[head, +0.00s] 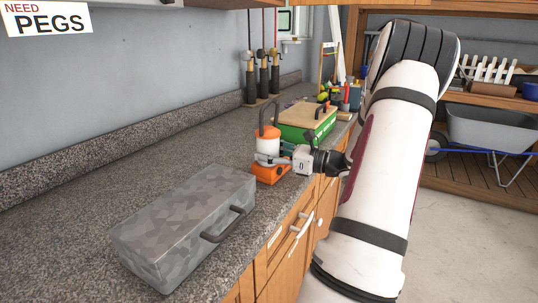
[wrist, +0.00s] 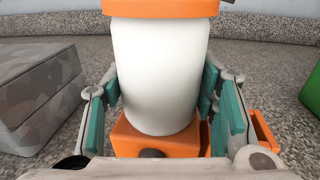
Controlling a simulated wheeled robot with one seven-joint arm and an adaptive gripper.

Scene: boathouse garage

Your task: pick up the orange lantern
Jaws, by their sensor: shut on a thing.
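The orange lantern (head: 268,143) stands upright on the grey speckled countertop, near its front edge. It has an orange base, a white body, an orange cap and a dark handle on top. In the wrist view the lantern's white body (wrist: 158,75) fills the middle, above its orange base. My gripper (head: 277,156) reaches in from the right in the head view and is shut on the lantern. In the wrist view its teal-padded fingers (wrist: 160,105) lie on both sides of the white body. The lantern's far side is hidden.
A grey camouflage case (head: 185,228) with a handle lies nearer on the countertop (head: 90,210). A green box with a wooden lid (head: 305,120) stands just behind the lantern. Tools stand farther back. Drawers (head: 285,232) are below the counter edge. A wheelbarrow (head: 490,130) is at the right.

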